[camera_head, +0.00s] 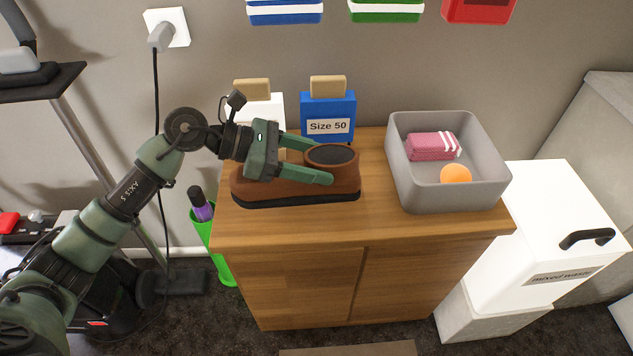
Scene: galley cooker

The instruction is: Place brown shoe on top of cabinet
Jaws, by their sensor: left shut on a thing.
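The brown shoe (340,182) is at the top left of the wooden cabinet (430,228), with its dark sole level and seemingly touching the top. Its round opening faces up at the right end, and its toe points left. My left gripper (325,160) comes in from the left with its green fingers around the shoe's upper near the opening, shut on it. One finger lies along the near side; the other is partly hidden behind the shoe. My right gripper is not in view.
A grey bin (405,185) with a pink folded cloth (432,146) and an orange ball (455,174) stands on the cabinet's right. Behind the shoe are a blue "Size 50" box (328,108) and a white box (262,100). A white waste box (545,235) stands right.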

